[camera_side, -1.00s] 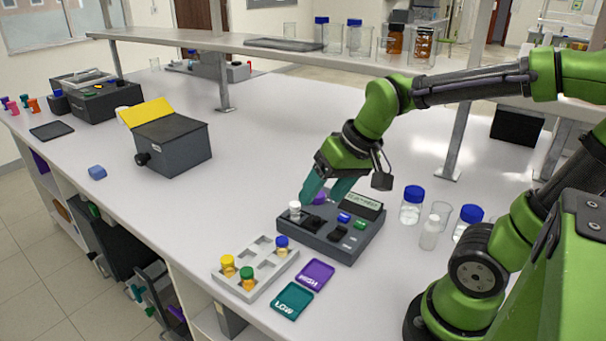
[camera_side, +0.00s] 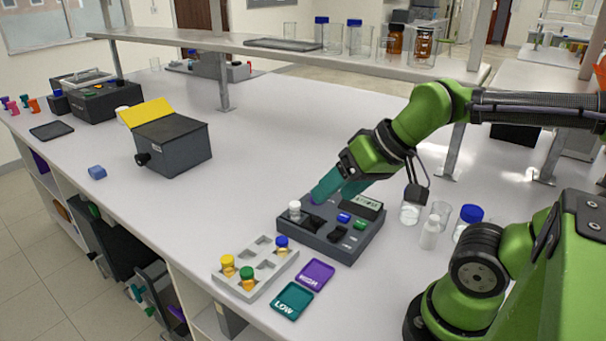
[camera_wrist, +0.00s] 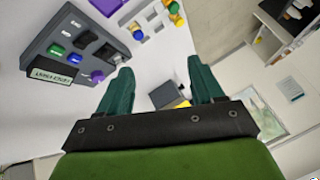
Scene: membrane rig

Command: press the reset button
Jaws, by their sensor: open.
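A dark grey instrument (camera_side: 335,247) stands on the bench with a display (camera_side: 361,203), a blue button (camera_side: 343,217), a green button (camera_side: 360,225) and dark controls. No label reading reset is legible. A purple knob (camera_wrist: 97,76) is largely hidden behind my fingers in the side view. My gripper (camera_side: 328,194) is open and empty, its teal fingers tilted down over the back left of the instrument. In the wrist view my gripper (camera_wrist: 159,65) has its fingers well apart, with the instrument (camera_wrist: 95,22) left of them. I cannot tell whether a fingertip touches the knob.
A vial rack (camera_side: 232,282), a purple HIGH tray (camera_side: 315,274) and a teal LOW tray (camera_side: 292,301) lie in front. Bottles (camera_side: 467,218) stand to the right.

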